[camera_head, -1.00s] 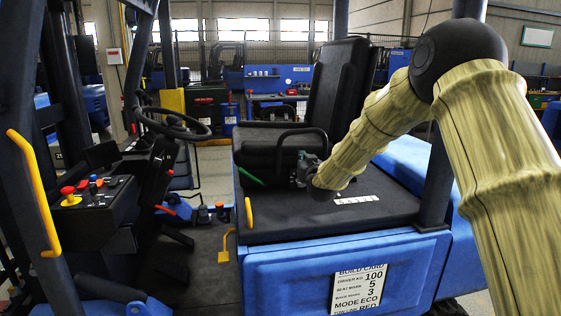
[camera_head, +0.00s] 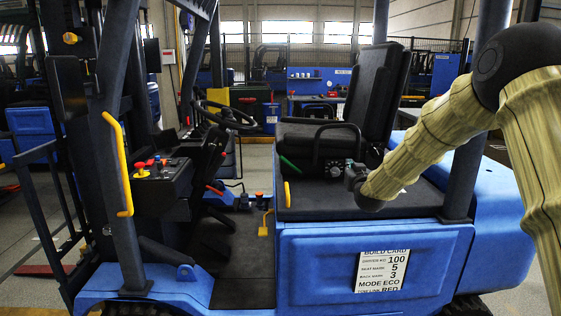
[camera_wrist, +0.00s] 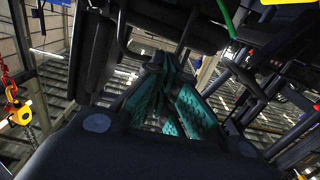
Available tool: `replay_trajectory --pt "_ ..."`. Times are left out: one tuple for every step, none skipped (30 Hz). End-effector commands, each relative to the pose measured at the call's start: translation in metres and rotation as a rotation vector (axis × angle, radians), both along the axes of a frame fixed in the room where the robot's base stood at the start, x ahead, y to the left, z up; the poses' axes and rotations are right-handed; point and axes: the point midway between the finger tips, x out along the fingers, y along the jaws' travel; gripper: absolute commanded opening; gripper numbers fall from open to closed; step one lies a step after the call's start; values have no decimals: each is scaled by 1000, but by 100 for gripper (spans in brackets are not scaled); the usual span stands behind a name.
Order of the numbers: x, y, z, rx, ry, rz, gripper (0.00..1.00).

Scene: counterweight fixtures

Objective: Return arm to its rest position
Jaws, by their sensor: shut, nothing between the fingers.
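My arm (camera_head: 430,145), in a pale ribbed cover with dark joints, comes in from the right in the head view. It reaches left and down toward the forklift's black seat (camera_head: 381,100). My gripper (camera_head: 352,172) is small there, in front of the seat's lower part; I cannot tell whether it touches anything. In the wrist view my gripper (camera_wrist: 165,62) shows its teal-lined fingers drawn together at the tips, with nothing between them.
The blue forklift has a steering wheel (camera_head: 224,115), a control box (camera_head: 160,185), a green lever (camera_head: 290,164) and dark upright posts. A build card (camera_head: 383,275) is on its side. Yellow handles (camera_head: 118,165) stand out at the left. Open floor shows at the lower left.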

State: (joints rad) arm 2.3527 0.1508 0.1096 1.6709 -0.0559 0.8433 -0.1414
Motion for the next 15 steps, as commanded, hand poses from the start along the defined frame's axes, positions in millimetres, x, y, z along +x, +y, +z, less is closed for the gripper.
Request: replay_trajectory --pt "-1 11 -11 0 15 11 0" --pt "-2 15 -16 0 22 15 0" --pt "-4 19 -25 0 36 20 0" --pt "-5 21 -31 0 45 22 0" --pt "-7 22 -37 1 54 24 0" --pt "-9 24 -45 0 66 25 0" --pt "-11 24 -52 1 75 26 0" --pt "-14 24 -60 1 88 26 0" --pt "-18 24 -70 2 103 27 0" --pt "-21 24 -77 3 115 28 0" --pt "-24 24 -85 2 127 28 0" --pt "-30 23 -99 3 148 27 0" --pt "-34 23 -109 4 163 27 0" --pt "-38 23 -119 4 180 28 0" --pt "-46 23 -137 5 207 28 0"
